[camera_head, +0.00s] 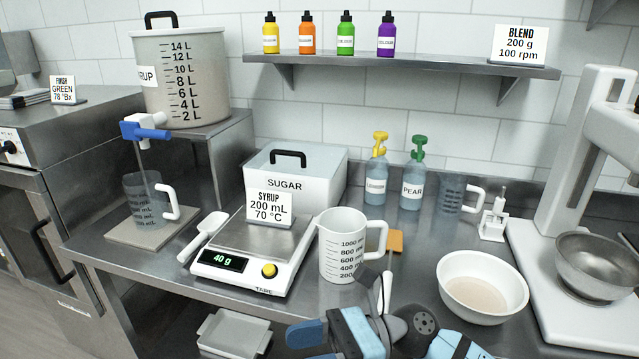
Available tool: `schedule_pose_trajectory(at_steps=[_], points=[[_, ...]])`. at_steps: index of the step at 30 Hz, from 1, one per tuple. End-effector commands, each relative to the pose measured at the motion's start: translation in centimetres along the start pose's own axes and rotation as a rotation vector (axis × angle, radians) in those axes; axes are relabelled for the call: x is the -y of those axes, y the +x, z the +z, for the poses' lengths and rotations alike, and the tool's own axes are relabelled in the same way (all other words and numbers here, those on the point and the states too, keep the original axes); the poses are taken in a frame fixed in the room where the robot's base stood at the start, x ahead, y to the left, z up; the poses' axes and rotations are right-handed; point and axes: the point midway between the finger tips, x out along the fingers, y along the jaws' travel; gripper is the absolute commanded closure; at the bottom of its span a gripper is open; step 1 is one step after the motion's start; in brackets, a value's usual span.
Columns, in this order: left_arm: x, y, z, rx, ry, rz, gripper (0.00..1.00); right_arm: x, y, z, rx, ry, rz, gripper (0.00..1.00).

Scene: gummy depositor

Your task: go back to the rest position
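One gripper (338,306), which I take to be my right from its arm coming in at the lower right, is at the bottom centre by the table's front edge. Its fingers are spread apart with nothing seen between them. One finger lies close to the white handle of an orange spatula (396,240); I cannot tell if they touch. My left gripper is not in view.
A scale (250,262) reading 40 g and a white scoop (202,236) are to the left. A white bowl (484,285) and a mixer (562,225) with a metal bowl (597,265) are to the right. A syrup tank (190,75) stands back left over another jug (147,200).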

Motion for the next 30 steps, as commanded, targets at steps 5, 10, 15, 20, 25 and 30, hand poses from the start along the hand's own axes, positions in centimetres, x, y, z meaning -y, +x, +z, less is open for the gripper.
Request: schedule_pose_trajectory(at_steps=[5, 10, 15, 20, 25, 30], points=[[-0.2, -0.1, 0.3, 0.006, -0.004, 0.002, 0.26, 1.9, -2.9, 0.2, 0.531, 0.576, -0.187, 0.45], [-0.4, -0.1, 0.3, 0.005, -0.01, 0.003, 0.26, 4.1, -9.0, -4.5, 1.034, 1.148, -0.331, 0.45], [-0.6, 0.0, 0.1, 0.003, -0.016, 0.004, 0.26, 3.2, -15.4, -14.3, 1.552, 1.696, -0.439, 0.45], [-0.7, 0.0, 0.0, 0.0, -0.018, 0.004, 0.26, -0.5, -18.6, -22.9, 1.948, 2.051, -0.494, 0.45], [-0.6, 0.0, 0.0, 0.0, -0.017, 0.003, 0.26, -5.3, -20.0, -29.8, -2.089, -2.1, 0.483, 0.45], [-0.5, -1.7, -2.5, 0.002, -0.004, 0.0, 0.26, -8.3, -20.1, -29.2, -2.003, -1.962, 0.441, 0.45]])
